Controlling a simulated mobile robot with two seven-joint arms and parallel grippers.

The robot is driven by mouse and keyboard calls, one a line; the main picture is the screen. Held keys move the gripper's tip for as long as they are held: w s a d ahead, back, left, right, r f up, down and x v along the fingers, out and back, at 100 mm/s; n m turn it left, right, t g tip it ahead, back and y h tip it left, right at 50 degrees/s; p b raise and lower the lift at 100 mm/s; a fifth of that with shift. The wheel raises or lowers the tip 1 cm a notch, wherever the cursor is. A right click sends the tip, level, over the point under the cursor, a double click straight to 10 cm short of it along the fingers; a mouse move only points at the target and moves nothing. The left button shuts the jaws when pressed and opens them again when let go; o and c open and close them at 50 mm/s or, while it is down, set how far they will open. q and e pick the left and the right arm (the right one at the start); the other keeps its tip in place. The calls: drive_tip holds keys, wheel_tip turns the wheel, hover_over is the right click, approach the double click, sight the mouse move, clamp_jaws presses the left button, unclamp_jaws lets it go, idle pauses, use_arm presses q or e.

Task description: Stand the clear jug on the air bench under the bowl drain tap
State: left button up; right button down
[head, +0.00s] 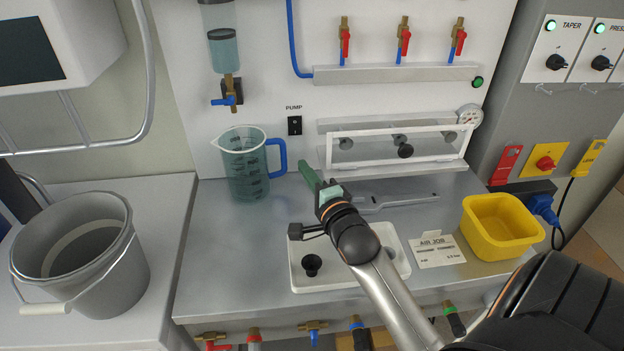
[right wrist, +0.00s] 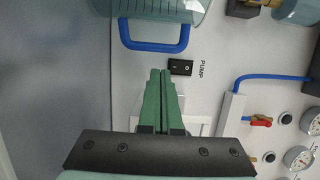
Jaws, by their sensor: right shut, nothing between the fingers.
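The clear jug (head: 246,172), tinted teal with dark markings and a blue handle, stands upright on the grey air bench (head: 215,255) against the back panel. Its handle points right. The brass drain tap (head: 231,90) with a blue lever hangs above it, under the clear bowl (head: 222,50). The jug's mouth is below the tap and looks slightly to its right. My right gripper (head: 308,172) is shut and empty, just right of the handle and apart from it. In the right wrist view, its green fingers (right wrist: 163,98) point toward the jug handle (right wrist: 155,45). My left gripper is out of view.
A white tray (head: 300,278) with a black knob lies under my right arm. A grey tool (head: 400,202) lies behind it. A yellow tub (head: 500,225) and a card (head: 437,250) are on the right. A grey bucket (head: 115,285) stands on the left counter.

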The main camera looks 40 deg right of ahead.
sight(285, 155)
drive_tip(key=x, duration=0.5)
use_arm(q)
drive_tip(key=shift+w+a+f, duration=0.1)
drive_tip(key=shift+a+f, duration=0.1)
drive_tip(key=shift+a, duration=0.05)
use_arm(e)
drive_tip(key=shift+w+a+p, duration=0.15)
drive_tip(key=shift+w+a, duration=0.05)
drive_tip(key=shift+a, duration=0.25)
drive_tip(key=shift+w+a+p, duration=0.15)
drive_tip(key=shift+w+a, duration=0.1)
drive_tip(key=shift+a, duration=0.2)
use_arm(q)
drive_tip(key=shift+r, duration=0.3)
use_arm(e)
drive_tip(key=shift+s, duration=0.1)
